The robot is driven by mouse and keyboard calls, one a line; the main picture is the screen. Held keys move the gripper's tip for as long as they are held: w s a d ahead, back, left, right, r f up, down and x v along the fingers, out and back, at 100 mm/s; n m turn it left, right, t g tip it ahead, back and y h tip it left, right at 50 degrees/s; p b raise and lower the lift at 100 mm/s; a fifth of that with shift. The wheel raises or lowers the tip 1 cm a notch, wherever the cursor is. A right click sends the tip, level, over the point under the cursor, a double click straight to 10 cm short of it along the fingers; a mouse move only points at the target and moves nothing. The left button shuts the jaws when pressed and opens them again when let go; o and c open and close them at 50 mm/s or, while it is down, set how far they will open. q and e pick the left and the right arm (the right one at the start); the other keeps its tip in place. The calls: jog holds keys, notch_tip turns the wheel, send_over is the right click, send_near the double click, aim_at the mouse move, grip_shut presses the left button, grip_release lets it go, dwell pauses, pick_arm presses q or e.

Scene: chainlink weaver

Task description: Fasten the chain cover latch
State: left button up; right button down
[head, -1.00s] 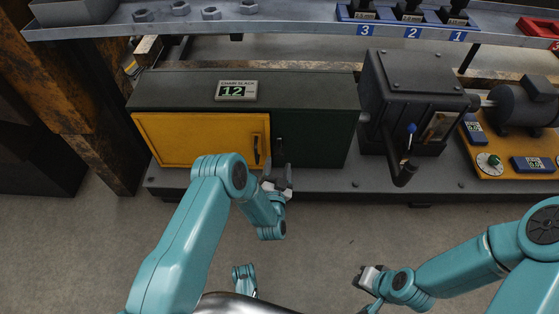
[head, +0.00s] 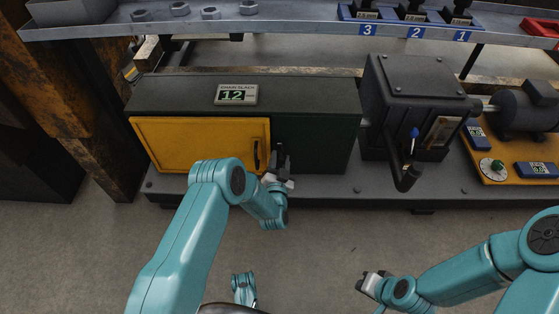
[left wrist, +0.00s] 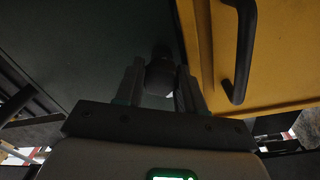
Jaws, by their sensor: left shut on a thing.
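The chain cover is a dark green box (head: 325,133) with a shut-looking yellow door (head: 190,143) on its left half. The door has a black handle (head: 257,153). My left gripper (head: 279,158) is at the green front just right of the door's edge. In the left wrist view, its fingers (left wrist: 160,78) are shut on a dark rounded latch knob (left wrist: 160,72) beside the yellow door. The latch is mostly hidden by the fingers in the head view. My right gripper (head: 368,284) is low in front, away from the cover; its jaw opening is unclear.
A dark gearbox (head: 415,90) with a blue-knobbed crank (head: 411,155) stands right of the cover. A motor (head: 525,105) is at the far right. A metal shelf (head: 300,28) runs above. A rusty post (head: 95,120) is on the left. The floor in front is clear.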

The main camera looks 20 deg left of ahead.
pick_arm(q)
jog(key=n, duration=0.4)
jog(key=shift+n, duration=0.3)
jog(key=n, duration=0.4)
jog(key=shift+a+n, duration=0.1)
jog(key=shift+n, duration=0.3)
jog(key=n, duration=0.4)
jog(key=shift+n+y, duration=0.3)
jog(key=shift+y, duration=0.1)
jog(key=shift+n, duration=2.3)
jog(key=shift+a, duration=0.1)
jog(key=o, duration=1)
jog(key=shift+s, duration=0.1)
